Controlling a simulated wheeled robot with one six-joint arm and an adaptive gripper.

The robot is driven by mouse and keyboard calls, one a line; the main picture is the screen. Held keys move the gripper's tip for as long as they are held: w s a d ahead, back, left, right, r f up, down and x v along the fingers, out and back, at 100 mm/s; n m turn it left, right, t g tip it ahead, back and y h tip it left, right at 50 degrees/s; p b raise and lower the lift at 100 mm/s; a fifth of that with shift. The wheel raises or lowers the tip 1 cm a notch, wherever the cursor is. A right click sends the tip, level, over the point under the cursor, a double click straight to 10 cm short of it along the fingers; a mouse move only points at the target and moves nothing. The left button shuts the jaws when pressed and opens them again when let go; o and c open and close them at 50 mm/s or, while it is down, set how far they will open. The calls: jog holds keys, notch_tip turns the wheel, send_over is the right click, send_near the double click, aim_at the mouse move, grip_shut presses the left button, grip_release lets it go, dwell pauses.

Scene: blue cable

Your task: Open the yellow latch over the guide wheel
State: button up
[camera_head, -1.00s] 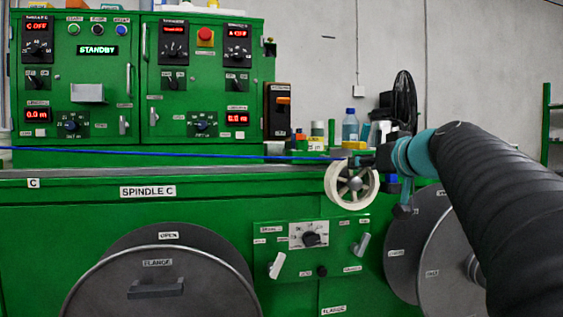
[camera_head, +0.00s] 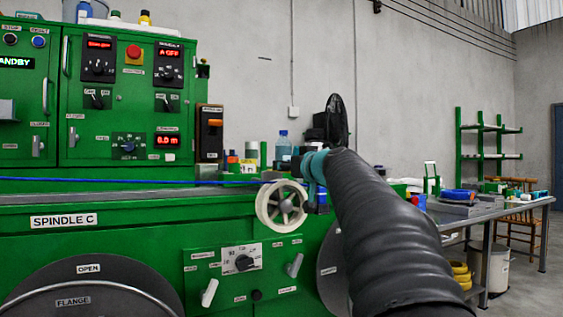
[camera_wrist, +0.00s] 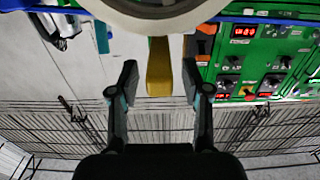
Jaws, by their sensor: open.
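The white spoked guide wheel (camera_head: 283,206) is on the front of the green machine, and its rim (camera_wrist: 210,14) crosses the top of the wrist view. The yellow latch (camera_wrist: 160,66) shows in the wrist view as a short bar beside the wheel rim. In the head view only a small yellow bit (camera_head: 270,175) shows above the wheel. My gripper (camera_wrist: 160,78) is open, with one finger on each side of the latch and a visible gap on both sides. In the head view my arm hides most of the gripper.
The blue cable (camera_head: 120,181) runs level along the machine top to the wheel. Bottles and small containers (camera_head: 284,146) stand behind the wheel. A control panel with a knob (camera_head: 243,262) and levers is below. A cluttered workbench (camera_head: 470,209) is at right.

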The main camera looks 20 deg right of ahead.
jog(key=shift+w, duration=1.15)
grip_shut()
